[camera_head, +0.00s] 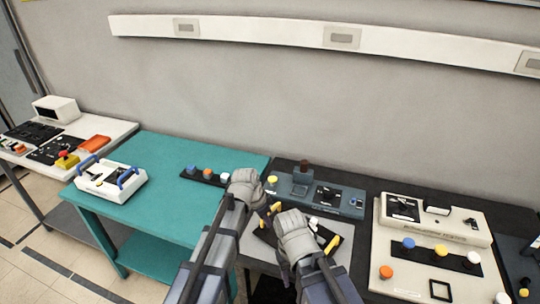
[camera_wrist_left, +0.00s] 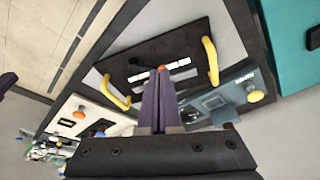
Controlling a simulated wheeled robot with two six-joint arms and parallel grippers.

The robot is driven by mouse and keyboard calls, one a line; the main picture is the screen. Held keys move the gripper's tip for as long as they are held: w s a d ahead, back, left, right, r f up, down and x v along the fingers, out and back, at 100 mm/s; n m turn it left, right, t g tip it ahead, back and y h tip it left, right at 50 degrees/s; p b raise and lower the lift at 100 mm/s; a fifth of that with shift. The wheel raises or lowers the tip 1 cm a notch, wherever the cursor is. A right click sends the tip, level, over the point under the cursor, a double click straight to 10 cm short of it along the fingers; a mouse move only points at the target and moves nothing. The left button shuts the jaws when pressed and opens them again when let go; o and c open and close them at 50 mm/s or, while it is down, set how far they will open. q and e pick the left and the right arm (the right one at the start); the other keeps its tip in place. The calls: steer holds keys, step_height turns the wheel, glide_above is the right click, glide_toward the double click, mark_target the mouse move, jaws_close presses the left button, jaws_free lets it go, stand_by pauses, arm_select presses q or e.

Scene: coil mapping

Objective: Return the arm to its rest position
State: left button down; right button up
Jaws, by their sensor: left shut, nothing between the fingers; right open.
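My left gripper (camera_head: 263,211) is above the near edge of the black panel with yellow handles (camera_head: 265,236). Its two dark purple fingers are shut together with nothing between them, as the left wrist view shows (camera_wrist_left: 160,85). In that view the panel (camera_wrist_left: 122,62) lies beyond the fingertips, with white pieces across its middle and a yellow handle at each end. My right gripper (camera_head: 294,232) is lower and to the right, over the same panel. It is open; its fingers are mostly hidden under the grey hand.
A teal table (camera_head: 165,165) with a white blue-handled box (camera_head: 110,182) stands left. A grey-blue device (camera_head: 320,197) lies just behind the panel. A beige console (camera_head: 432,219) and a board with colored knobs (camera_head: 425,265) are to the right. The wall rail (camera_head: 260,31) is far behind.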

arm_select(q)
steer(key=s+a+n+g+y, duration=0.1)
steer(key=s+n+y, duration=0.1)
steer(key=s, duration=0.7)
steer(key=s+a+n+g+y, duration=0.1)
steer(key=s+n, duration=0.4)
steer(key=s, duration=0.5)
steer(key=shift+a+f+y, duration=0.45)
steer(key=shift+a+y, duration=0.15)
steer(key=shift+a, duration=0.2)
